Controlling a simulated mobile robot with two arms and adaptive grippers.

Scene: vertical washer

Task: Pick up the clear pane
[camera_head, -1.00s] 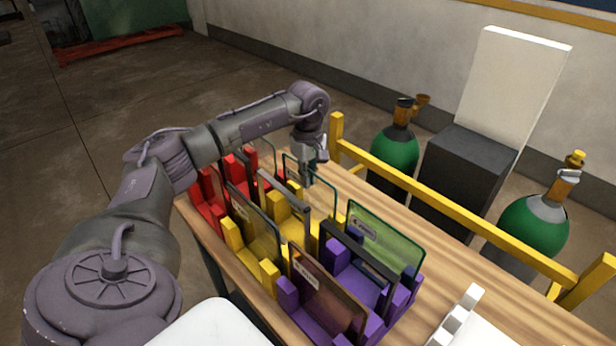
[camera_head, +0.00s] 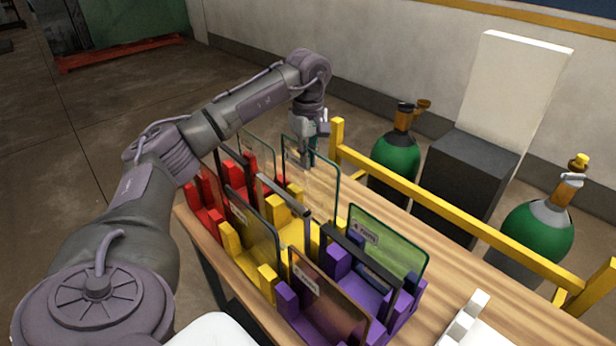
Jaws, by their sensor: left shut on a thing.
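The clear pane (camera_head: 322,190) is upright, with a thin dark teal edge, above the far part of the yellow rack (camera_head: 292,232). My left gripper (camera_head: 305,158) points down and is shut on its upper edge. The pane's lower edge is partly hidden behind the rack and other panes, so I cannot tell how far it is clear of the slot. My right gripper is out of view.
A red rack (camera_head: 204,218) stands at the left and a purple rack (camera_head: 290,302) at the front right. They hold a green pane (camera_head: 388,243) and a brown pane (camera_head: 325,292), among others. A yellow rail (camera_head: 450,205) and green cylinders (camera_head: 397,155) stand behind the table.

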